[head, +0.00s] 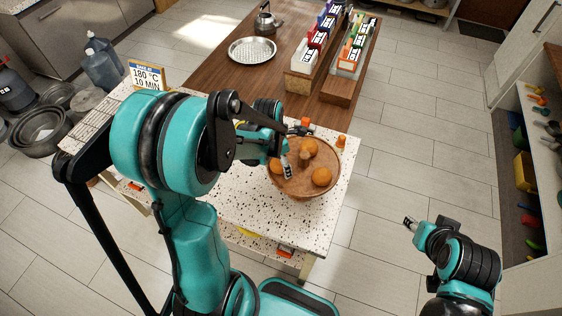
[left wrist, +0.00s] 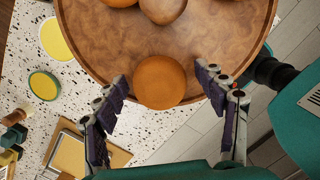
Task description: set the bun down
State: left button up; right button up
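A round wooden tray (head: 300,189) holding several orange-brown buns sits on the speckled counter in the head view. One bun (left wrist: 160,82) lies near the tray's rim between the fingers of my left gripper (left wrist: 161,77) in the left wrist view. Gaps show between the bun and both fingertips, so the gripper is open around it.
The speckled counter (head: 250,205) has a sign reading 180 °C, 10 MIN (head: 147,76) at its back left. A wooden table (head: 215,75) behind holds a metal pan (head: 252,50), a kettle (head: 265,20) and boxes with price cards (head: 300,82). Open floor lies right.

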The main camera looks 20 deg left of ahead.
aim_at(276, 163)
pick_arm(q)
jog(key=shift+r, duration=0.1)
jog(key=shift+r+p, duration=0.3)
jog(key=shift+r, duration=0.2)
notch_tip(276, 163, up, 11)
jog(key=s+a+p, duration=0.1)
jog(key=p, duration=0.1)
jog(key=s+d+r+m+t, duration=0.1)
jog(key=s+d+m+t, duration=0.1)
jog(key=m, duration=0.7)
jog(key=s+d+r+m+t, duration=0.2)
jog(key=s+m, duration=0.2)
jog(key=m, duration=0.5)
jog(key=s+d+r+m+t+y, duration=0.1)
jog(key=s+m, duration=0.3)
jog(key=m, duration=0.6)
jog(key=shift+d+r+t, duration=0.15)
jog(key=shift+d+t, duration=0.25)
jog(key=shift+d, duration=0.15)
jog(key=shift+s, duration=0.1)
